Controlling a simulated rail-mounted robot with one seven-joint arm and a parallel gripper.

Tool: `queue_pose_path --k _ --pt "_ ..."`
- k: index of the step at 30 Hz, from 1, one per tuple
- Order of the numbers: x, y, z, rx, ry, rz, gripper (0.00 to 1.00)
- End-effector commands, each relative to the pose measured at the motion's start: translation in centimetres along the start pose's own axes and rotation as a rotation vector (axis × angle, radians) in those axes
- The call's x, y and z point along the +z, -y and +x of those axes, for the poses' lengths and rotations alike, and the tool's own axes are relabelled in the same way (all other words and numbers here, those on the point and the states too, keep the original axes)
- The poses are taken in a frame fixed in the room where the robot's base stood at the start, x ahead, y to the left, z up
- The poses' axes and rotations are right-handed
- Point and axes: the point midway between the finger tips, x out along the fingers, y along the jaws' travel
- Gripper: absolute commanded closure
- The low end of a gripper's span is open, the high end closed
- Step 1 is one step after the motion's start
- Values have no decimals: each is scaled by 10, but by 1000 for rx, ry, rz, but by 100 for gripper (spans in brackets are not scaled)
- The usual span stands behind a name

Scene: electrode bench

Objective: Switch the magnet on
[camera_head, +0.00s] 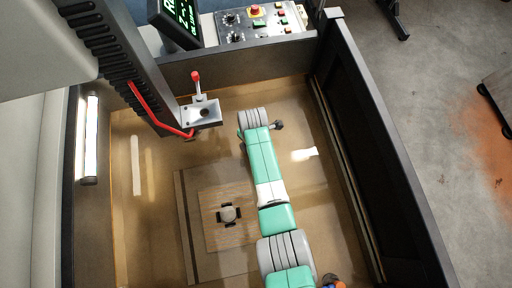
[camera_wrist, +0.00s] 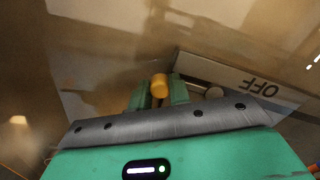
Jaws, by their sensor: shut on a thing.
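In the wrist view my gripper (camera_wrist: 159,94) has its two green fingers shut on a small orange-yellow cylindrical knob (camera_wrist: 159,84), which stands out between the fingertips. Just to the right is a pale grey panel (camera_wrist: 225,76) with the word OFF in dark letters, upside down in this view. A small round grey part (camera_wrist: 214,93) shows below the panel's edge, partly hidden by my gripper's dark bar. The lower part of the knob is hidden between the fingers. I cannot make out an ON mark.
The head view shows a tan-floored tank with dark walls (camera_head: 385,150). Inside, a small clamp with a round grey top (camera_head: 228,213) sits on a square plate. A red-knobbed lever (camera_head: 197,85) stands on a grey bracket. A button panel (camera_head: 262,22) and green-text screen (camera_head: 182,18) are behind.

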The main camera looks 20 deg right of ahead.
Motion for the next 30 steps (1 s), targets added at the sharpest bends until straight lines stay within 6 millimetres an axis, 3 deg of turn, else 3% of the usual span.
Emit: queue_pose_path --k 2,3,6,15,24,30 --pt "0 -1 -2 0 0 -2 100" --pt "0 -1 -2 0 0 -1 80" --pt "0 -1 -2 1 0 -1 60" --pt "0 0 -4 1 0 0 59" --pt "0 -1 -60 3 1 -1 59" --pt "0 0 -78 1 0 -1 59"
